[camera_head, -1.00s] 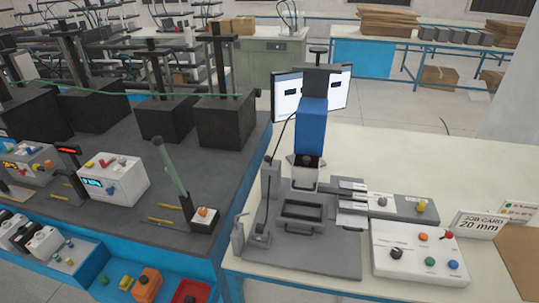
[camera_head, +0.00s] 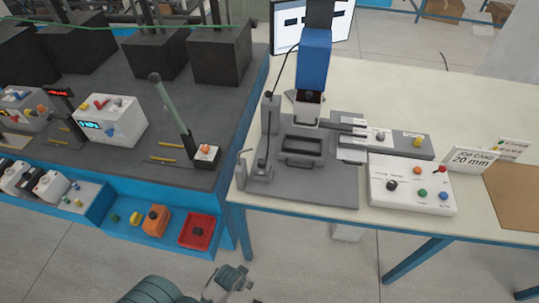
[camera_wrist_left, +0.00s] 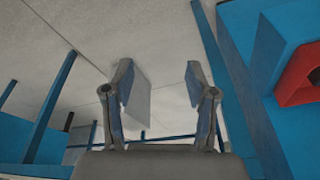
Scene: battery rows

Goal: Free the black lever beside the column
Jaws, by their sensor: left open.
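A slim black lever (camera_head: 264,147) stands at the left of the fixture on the pale bench, close beside a short grey column (camera_head: 271,115). Its foot is at a small grey block (camera_head: 259,171) on the grey base plate (camera_head: 330,195). What holds the lever is too small to tell. My left gripper (camera_head: 233,279) is low at the bottom of the head view, in front of the bench and well apart from the lever. In the left wrist view the left gripper (camera_wrist_left: 158,75) is open and empty, fingers spread. My right gripper is not in view.
A blue press head (camera_head: 314,62) hangs over a dark tray (camera_head: 303,146) on the fixture. A red bin (camera_head: 197,231) sits on the blue shelf at left. Open floor lies in front.

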